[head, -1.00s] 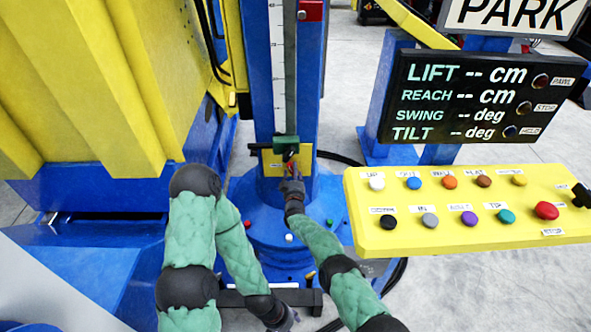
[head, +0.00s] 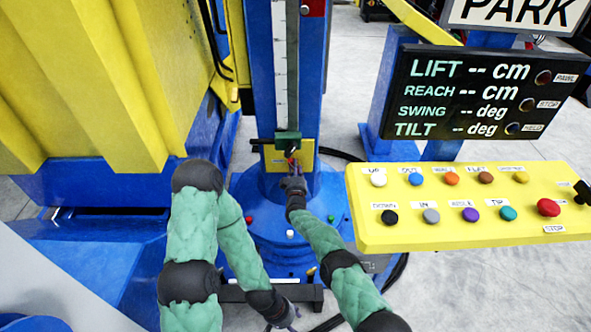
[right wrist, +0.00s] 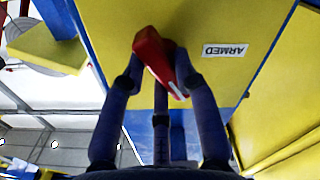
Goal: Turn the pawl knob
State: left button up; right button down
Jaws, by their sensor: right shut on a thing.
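The red pawl knob (right wrist: 152,52) shows in the right wrist view on a yellow plate (right wrist: 205,25), with a white mark at its lower right end. A label reading ARMED (right wrist: 225,50) is to the right of the knob. My right gripper (right wrist: 160,78) is shut on the knob, a finger on each side. In the head view my right gripper (head: 294,178) is at the yellow plate low on the blue column, mostly covering the knob. My left gripper (head: 289,316) hangs low near the bottom edge; its fingers are too small to read.
A yellow button panel (head: 440,205) stands to the right, with a black display (head: 470,97) above it showing dashes. A large yellow ribbed body (head: 80,80) fills the left. The blue column (head: 263,80) rises behind the knob. A round blue base (head: 262,225) lies below.

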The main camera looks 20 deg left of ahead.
jog(key=n, duration=1.2)
jog(key=shift+a+r, duration=0.25)
dwell(0.4)
jog(key=c, duration=0.9)
grip_release()
jog(key=shift+c, duration=0.2)
jog(key=shift+f, duration=0.1)
